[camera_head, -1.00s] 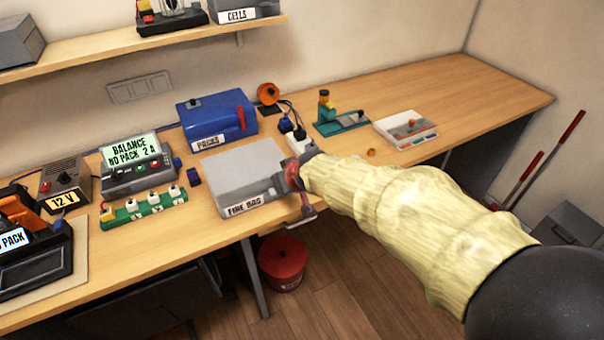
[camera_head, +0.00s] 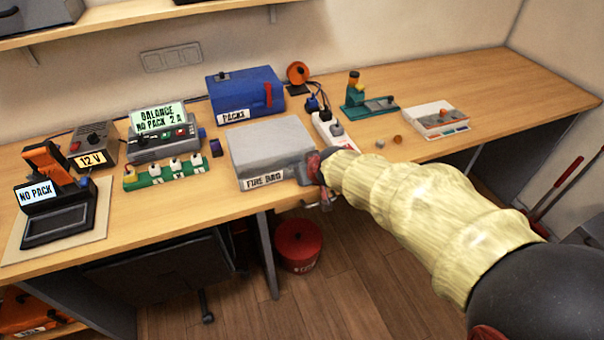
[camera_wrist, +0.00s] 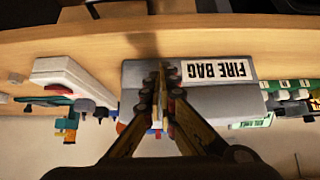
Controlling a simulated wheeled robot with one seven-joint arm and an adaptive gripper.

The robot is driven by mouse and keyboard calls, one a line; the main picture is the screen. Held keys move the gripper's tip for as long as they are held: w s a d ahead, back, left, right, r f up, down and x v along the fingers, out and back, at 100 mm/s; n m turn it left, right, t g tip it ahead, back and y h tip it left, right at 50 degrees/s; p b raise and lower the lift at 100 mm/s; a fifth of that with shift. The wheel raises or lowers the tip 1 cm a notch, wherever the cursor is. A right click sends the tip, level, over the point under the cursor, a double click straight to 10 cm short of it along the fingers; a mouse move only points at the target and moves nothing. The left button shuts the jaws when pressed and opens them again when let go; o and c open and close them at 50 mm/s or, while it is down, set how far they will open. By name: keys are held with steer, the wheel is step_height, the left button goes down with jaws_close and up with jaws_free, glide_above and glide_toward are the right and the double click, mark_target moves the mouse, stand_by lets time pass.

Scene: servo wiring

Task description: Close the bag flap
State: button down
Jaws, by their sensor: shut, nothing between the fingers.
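The fire bag (camera_head: 271,147) is a grey box-like bag at the front edge of the bench, with a white "FIRE BAG" label on its front. Its grey top lies flat over it in the head view. My gripper (camera_head: 312,172) is at the bag's right front corner, partly hidden by my own sleeve-covered arm. In the wrist view the bag (camera_wrist: 215,103) fills the middle, upside down, with its label to the right. There the gripper's fingers (camera_wrist: 160,85) are together in front of the bag, with nothing between them. I cannot tell whether they touch the bag.
A blue "PACKS" case (camera_head: 244,96) stands behind the bag. A white power strip (camera_head: 335,133) is close to its right. A green board (camera_head: 172,172) and a balance charger (camera_head: 162,135) stand to its left. A red bin (camera_head: 298,246) is on the floor below.

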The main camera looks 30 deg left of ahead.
steer(key=shift+r, duration=0.1)
step_height(320, 180, up, 4)
steer(key=p, duration=0.3)
steer(key=s+d+f+b, duration=0.1)
steer(key=s+d+f, duration=0.2)
steer(key=s+d, duration=0.3)
steer(key=shift+s+d+f, duration=0.15)
steer(key=shift+d+f, duration=0.1)
steer(key=shift+d, duration=0.25)
